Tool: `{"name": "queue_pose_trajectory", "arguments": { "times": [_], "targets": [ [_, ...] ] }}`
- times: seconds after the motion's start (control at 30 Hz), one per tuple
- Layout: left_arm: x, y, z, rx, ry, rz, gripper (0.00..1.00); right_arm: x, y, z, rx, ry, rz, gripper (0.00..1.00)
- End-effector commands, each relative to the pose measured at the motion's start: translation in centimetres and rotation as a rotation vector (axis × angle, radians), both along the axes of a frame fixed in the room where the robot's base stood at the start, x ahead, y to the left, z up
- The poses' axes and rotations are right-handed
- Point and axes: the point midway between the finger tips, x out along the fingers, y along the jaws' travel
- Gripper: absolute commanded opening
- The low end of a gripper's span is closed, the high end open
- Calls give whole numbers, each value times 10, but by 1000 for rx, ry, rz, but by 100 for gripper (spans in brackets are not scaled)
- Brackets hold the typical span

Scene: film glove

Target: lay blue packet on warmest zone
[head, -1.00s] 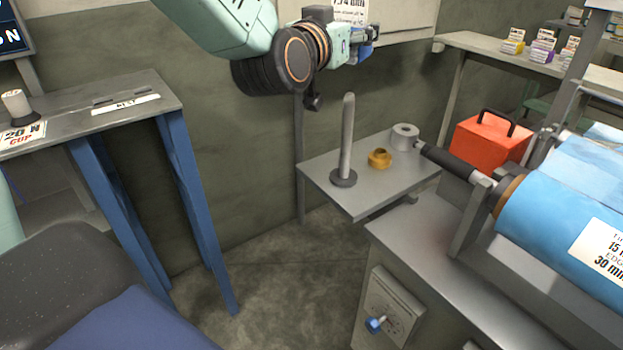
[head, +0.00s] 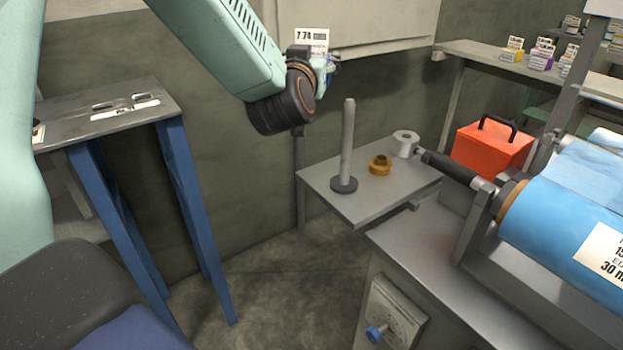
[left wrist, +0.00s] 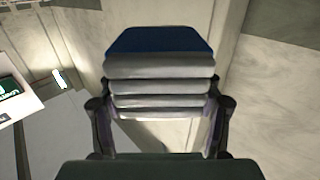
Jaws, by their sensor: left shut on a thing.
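My left gripper (head: 328,68) is small and partly hidden behind its own wrist in the head view, in front of the pale wall panel. In the left wrist view my left gripper (left wrist: 160,112) is shut on a blue packet (left wrist: 160,40), with its fingers at either side. The packet's top is dark blue, with several pale grey bands below it. In the head view only a small blue part of it shows at the gripper. My right gripper is not in view. I cannot tell which surface is the warmest zone.
A grey side table (head: 325,185) bears an upright rod (head: 347,140), a brass ring (head: 380,165) and a white roll (head: 405,143). A red box (head: 490,150) and a large blue film roll (head: 570,220) are right. A blue-legged table (head: 60,115) is left. Small boxes stand on a shelf (head: 470,48).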

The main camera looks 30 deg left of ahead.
Motion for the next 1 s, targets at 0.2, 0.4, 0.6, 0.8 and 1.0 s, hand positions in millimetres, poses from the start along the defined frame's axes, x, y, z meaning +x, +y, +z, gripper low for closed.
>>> {"name": "queue_pose_trajectory", "arguments": {
  "times": [0.2,0.4,0.6,0.8,1.0],
  "targets": [
    [0,0,-58,0,3,0,25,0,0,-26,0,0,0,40],
    [0,0,-104,1,3,0,25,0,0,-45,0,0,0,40],
    [0,0,-150,1,2,0,25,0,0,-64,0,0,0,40],
    [0,0,-192,1,1,0,25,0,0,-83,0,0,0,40],
    [0,0,-208,1,-2,0,25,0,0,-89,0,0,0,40]
  ]
}}
